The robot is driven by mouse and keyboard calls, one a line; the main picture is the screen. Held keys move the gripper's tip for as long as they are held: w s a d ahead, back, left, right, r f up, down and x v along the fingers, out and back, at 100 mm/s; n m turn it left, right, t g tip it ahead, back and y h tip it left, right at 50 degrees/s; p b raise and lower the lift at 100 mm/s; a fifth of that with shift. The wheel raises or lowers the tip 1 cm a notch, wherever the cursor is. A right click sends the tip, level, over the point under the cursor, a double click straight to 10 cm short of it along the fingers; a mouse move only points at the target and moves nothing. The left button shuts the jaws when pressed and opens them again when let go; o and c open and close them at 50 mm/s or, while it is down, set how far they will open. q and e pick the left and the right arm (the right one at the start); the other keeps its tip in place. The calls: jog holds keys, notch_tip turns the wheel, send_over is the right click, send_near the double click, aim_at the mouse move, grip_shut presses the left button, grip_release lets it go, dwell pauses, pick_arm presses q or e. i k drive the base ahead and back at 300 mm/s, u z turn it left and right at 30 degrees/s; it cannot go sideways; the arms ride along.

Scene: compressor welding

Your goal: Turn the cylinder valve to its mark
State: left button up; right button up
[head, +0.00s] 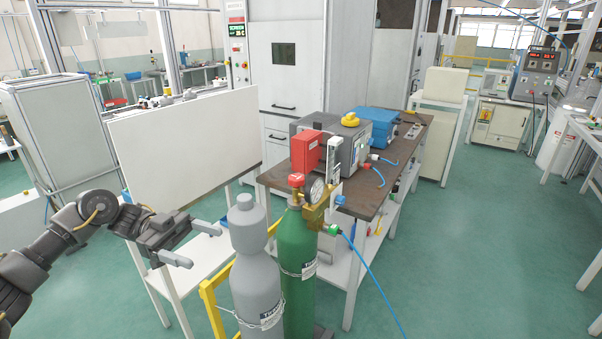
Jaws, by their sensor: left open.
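A green gas cylinder (296,265) stands upright at the bottom centre. A small red valve knob (296,181) sits on top of it. Beside the knob are a round pressure gauge (317,190) and a brass regulator (318,212). I cannot make out a mark on the valve. A grey gas cylinder (257,270) stands just left of the green one. My left gripper (205,246) is open and empty, left of the grey cylinder, with its two fingers apart and pointing right. It is clear of the red knob. My right gripper is out of view.
A yellow frame (213,305) stands around the cylinders. A blue hose (371,275) runs from the regulator to the floor. Behind is a brown workbench (372,205) with a red box (306,151) and machines. A white panel (185,145) stands behind my left gripper. Green floor is free at right.

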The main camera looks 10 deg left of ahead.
aim_at(296, 179)
jog(key=i, duration=1.6)
